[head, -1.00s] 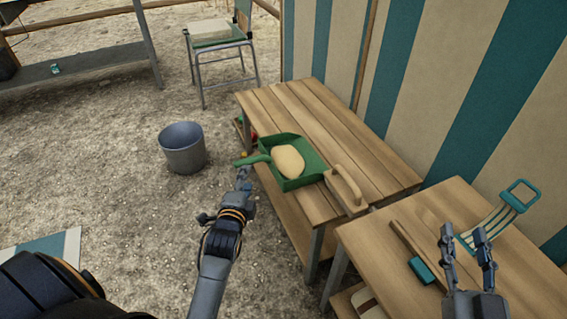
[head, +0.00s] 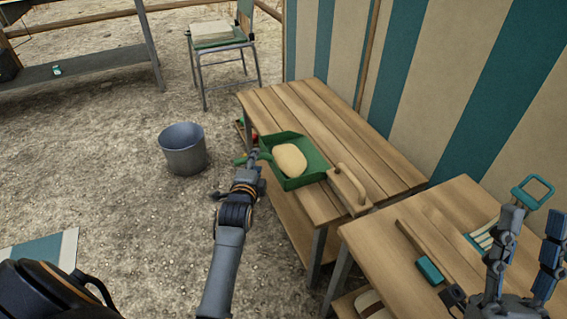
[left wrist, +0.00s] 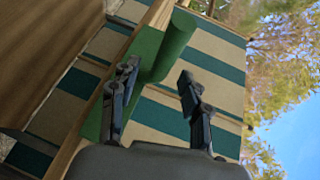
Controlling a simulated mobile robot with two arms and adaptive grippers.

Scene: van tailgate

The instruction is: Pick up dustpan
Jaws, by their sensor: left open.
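The green dustpan (head: 318,158) lies on the wooden bench, its handle (head: 238,161) pointing left past the bench edge. A pale oval lump (head: 290,159) sits in its pan. My left gripper (head: 253,154) is at the handle, its fingers partly overlapping it. In the left wrist view, my left gripper (left wrist: 160,80) is open, with the green dustpan (left wrist: 165,48) showing between and beyond its fingers; contact cannot be told. My right gripper (head: 533,214) is open and empty above the nearer table at the right.
The dustpan's bench (head: 385,165) also holds a wooden float with a handle (head: 350,190). The nearer table (head: 440,212) holds a teal-headed brush (head: 429,270) and a teal-handled scraper (head: 533,192). A grey bucket (head: 183,150) stands on the ground left of the bench. A striped wall (head: 440,90) is behind.

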